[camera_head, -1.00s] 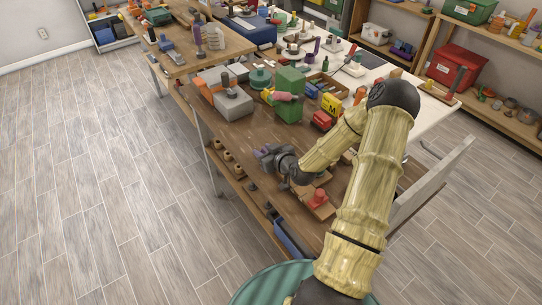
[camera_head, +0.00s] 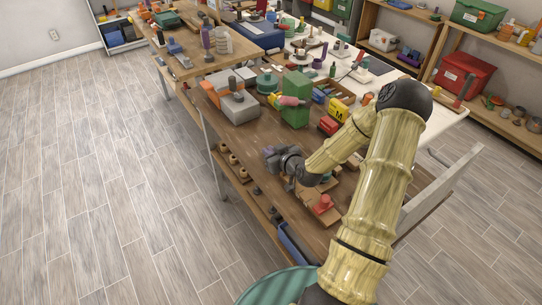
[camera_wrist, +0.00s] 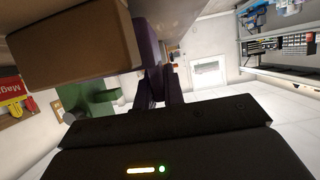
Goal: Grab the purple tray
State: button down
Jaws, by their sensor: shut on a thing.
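My gripper (camera_wrist: 160,95) is shut on the purple tray (camera_wrist: 149,50), which shows in the wrist view as a dark purple piece between and beyond the fingers. Only part of the tray shows; a brown box-like thing (camera_wrist: 75,45) covers the area to its left. In the head view my gripper (camera_head: 272,156) is low over the near left edge of the brown wooden table (camera_head: 245,140). The tray is too small and too blended with the fingers there to make out clearly.
A grey block (camera_head: 238,105), a green block (camera_head: 296,97) and a yellow box (camera_head: 339,108) stand behind my gripper. A red-knobbed piece (camera_head: 322,203) is to its right. Open floor (camera_head: 120,190) lies left of the table.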

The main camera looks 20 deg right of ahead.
notch_tip(320, 180, up, 8)
jog(key=shift+r+b, duration=0.1)
jog(key=shift+b, duration=0.3)
dwell(0.5)
